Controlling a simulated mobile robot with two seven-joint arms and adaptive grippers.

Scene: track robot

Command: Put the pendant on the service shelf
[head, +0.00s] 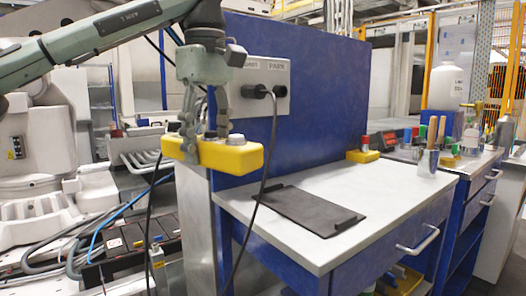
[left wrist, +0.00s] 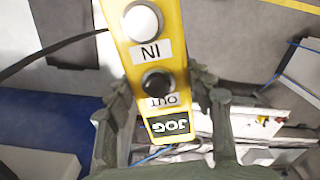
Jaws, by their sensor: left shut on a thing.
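The pendant (head: 232,155) is a long yellow box with a white button, a black button and the labels IN, OUT and JOG, which show in the left wrist view (left wrist: 156,60). My left gripper (head: 206,128) is shut on it, with a finger on each long side. It holds the pendant in the air, left of the white-topped shelf (head: 405,185) and in front of the blue panel. A dark mat (head: 308,210) with raised end lips lies on the shelf top, bare. My right gripper is not in view.
A black cable hangs from a socket plate (head: 262,85) on the blue panel (head: 320,90), passing close by the pendant and the shelf's left edge. A yellow box with a red button (head: 363,152), a metal cup (head: 428,162) and bottles stand toward the back right.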

